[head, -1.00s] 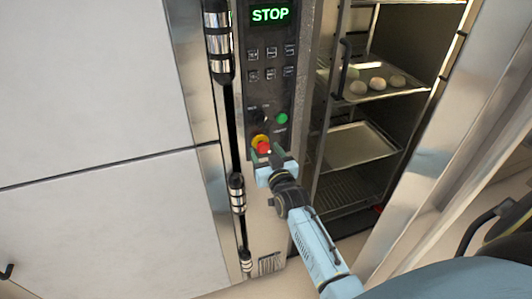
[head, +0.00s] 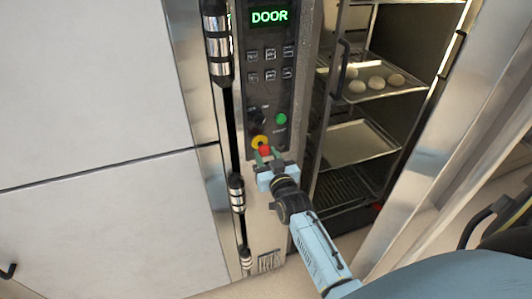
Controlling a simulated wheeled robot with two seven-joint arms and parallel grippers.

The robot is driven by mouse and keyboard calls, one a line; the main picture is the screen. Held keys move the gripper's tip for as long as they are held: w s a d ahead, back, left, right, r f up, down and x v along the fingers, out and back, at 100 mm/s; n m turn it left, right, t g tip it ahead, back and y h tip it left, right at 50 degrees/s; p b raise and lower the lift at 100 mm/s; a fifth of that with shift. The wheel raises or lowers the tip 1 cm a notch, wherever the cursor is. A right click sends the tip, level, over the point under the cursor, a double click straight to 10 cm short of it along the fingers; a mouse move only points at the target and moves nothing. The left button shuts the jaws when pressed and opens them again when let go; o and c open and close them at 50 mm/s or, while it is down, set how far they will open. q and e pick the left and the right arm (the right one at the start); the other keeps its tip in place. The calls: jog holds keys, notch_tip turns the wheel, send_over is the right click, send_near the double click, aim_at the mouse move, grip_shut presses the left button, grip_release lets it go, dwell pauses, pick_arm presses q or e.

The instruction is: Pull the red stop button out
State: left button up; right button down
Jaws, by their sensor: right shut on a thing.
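The red stop button (head: 264,150) is at the bottom of the oven's dark control panel (head: 271,95), in front of a yellow ring (head: 259,142). My right gripper (head: 267,156) comes from below right and is shut on the red button, its fingers on either side of it. The fingers partly hide the button. The panel display (head: 269,16) reads "DOOR" in green. My left gripper is not in view.
A green button (head: 281,118) and a black knob (head: 258,117) sit just above the gripper. To the right, the oven chamber stands open, with trays (head: 358,144) and several dough pieces (head: 375,83). A large pale panel (head: 90,90) fills the left.

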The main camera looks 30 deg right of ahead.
jog(key=c, duration=0.9)
grip_release()
jog(key=shift+s, duration=0.15)
jog(key=shift+s, duration=0.1)
jog(key=v, duration=1.3)
jog(key=shift+b, duration=0.3)
jog(key=shift+s, duration=0.1)
